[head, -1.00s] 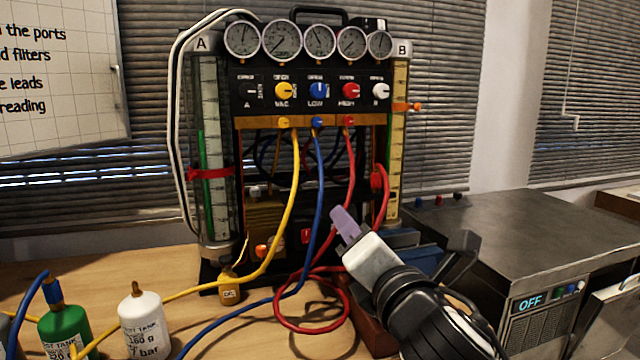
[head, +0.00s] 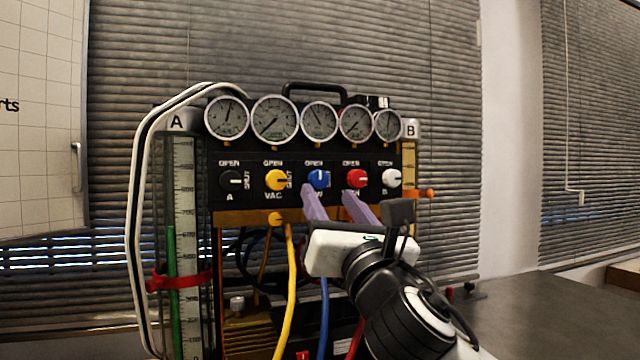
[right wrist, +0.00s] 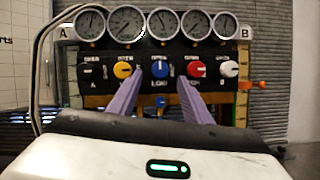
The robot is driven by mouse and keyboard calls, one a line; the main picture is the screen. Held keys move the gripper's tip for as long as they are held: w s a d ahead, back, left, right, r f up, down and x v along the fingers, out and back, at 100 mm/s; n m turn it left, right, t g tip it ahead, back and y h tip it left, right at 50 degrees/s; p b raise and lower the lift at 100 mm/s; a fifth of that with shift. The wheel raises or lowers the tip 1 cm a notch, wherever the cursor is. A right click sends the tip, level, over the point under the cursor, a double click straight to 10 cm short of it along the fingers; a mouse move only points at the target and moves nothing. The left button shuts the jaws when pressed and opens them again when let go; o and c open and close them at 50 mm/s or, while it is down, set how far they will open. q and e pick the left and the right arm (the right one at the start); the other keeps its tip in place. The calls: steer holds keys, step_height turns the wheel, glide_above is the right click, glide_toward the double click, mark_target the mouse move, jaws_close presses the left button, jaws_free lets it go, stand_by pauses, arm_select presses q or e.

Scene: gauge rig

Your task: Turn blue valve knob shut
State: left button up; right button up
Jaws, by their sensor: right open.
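The blue valve knob (head: 318,179) sits on the black gauge panel, between the yellow knob and the red knob. It also shows in the right wrist view (right wrist: 160,69), ahead of and between the fingertips. Its white pointer mark points about upward, toward the OPEN label. My right gripper (head: 333,197) is open, with two purple fingers apart and empty. It is in front of the panel, and its fingertips sit slightly below the knob in the head view. The fingers cover part of the LOW label. The left gripper does not show.
The yellow knob (head: 276,180) and red knob (head: 356,178) flank the blue one closely. Several gauges (head: 319,121) run above. Yellow (head: 291,290) and blue (head: 323,310) hoses hang below. A grey bench top (head: 540,310) lies at right.

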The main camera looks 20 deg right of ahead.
mark_target(320, 183)
steer(key=x, duration=0.4)
steer(key=shift+w, duration=0.25)
steer(key=shift+w+r, duration=0.25)
steer(key=shift+w, duration=0.45)
steer(key=c, duration=1.1)
steer(key=shift+o, duration=0.2)
